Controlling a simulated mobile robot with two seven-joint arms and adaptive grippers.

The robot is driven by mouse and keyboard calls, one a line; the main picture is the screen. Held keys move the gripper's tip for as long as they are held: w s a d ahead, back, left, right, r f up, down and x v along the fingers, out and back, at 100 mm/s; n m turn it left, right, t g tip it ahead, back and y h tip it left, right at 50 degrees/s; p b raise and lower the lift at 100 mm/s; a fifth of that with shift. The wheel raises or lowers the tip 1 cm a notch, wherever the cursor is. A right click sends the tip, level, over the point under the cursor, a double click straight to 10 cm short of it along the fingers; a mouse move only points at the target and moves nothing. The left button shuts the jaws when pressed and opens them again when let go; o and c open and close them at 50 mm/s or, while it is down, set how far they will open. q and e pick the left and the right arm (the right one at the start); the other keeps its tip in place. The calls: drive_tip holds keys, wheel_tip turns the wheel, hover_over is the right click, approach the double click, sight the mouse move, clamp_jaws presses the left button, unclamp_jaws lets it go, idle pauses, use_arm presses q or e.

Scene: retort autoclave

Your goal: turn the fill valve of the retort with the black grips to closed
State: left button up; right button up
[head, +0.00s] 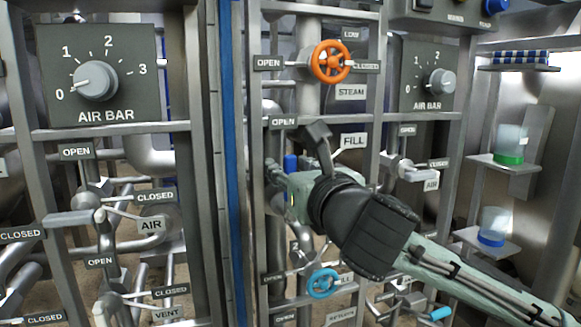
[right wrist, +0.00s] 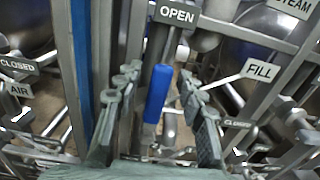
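The fill valve has a blue lever handle (head: 290,164) that points up, toward an OPEN label (head: 283,122). The FILL label (head: 353,141) is to its right. My right gripper (head: 284,184) is at the handle and hides the valve body in the head view. In the right wrist view, the blue handle (right wrist: 157,93) stands between the spread fingers of my right gripper (right wrist: 158,80), with gaps on both sides. A CLOSED label (right wrist: 239,124) shows at the lower right there. The black grips are not seen. My left gripper is not in view.
An orange handwheel (head: 330,62) labelled STEAM is above, and a blue handwheel (head: 323,284) is below. A blue vertical post (head: 233,120) separates this panel from the left one. Air dials (head: 97,80) and grey frame bars surround the valve. Shelves with jars (head: 508,144) are at right.

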drive_tip(key=shift+w, duration=0.25)
drive_tip(key=shift+c, duration=0.3)
clamp_jaws()
